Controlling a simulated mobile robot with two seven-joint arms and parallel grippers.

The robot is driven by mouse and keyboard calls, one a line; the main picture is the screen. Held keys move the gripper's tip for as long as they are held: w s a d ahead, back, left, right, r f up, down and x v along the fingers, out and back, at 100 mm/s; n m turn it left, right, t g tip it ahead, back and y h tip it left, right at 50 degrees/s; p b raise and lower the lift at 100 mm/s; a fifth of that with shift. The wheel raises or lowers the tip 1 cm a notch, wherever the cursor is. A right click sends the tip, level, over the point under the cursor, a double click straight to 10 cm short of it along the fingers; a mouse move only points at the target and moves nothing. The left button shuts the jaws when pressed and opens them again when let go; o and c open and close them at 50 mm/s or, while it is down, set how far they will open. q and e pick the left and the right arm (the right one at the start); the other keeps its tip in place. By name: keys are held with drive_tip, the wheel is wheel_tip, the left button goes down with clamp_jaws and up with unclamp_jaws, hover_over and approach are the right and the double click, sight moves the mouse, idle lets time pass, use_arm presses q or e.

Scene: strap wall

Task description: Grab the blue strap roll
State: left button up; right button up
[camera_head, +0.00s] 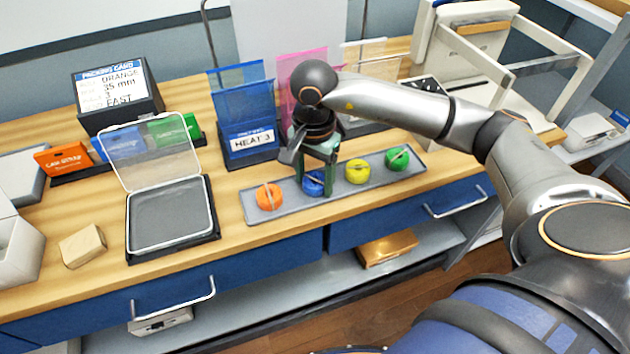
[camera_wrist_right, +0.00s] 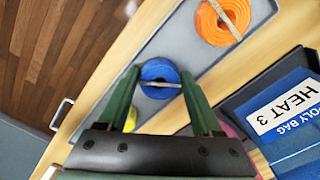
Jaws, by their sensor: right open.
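The blue strap roll (camera_head: 314,183) sits on a grey tray (camera_head: 335,196), second from the left in a row of rolls. In the wrist view the blue strap roll (camera_wrist_right: 160,78) lies between the tips of two green fingers. My right gripper (camera_head: 316,180) comes down over it from above, and its fingers partly hide it in the head view. In the wrist view my right gripper (camera_wrist_right: 160,80) is open, with a finger on either side of the roll. I cannot tell whether the fingers touch it. My left gripper is not in view.
An orange roll (camera_head: 269,197) is to the left on the tray; yellow (camera_head: 357,171) and green (camera_head: 398,158) rolls are to the right. A blue bag holder labelled HEAT 3 (camera_head: 250,142) stands behind. An open clear-lidded case (camera_head: 170,217) is at the left.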

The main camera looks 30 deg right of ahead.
drive_tip(key=shift+c, duration=0.2)
drive_tip(key=c, duration=1)
drive_tip(key=shift+r, duration=0.1)
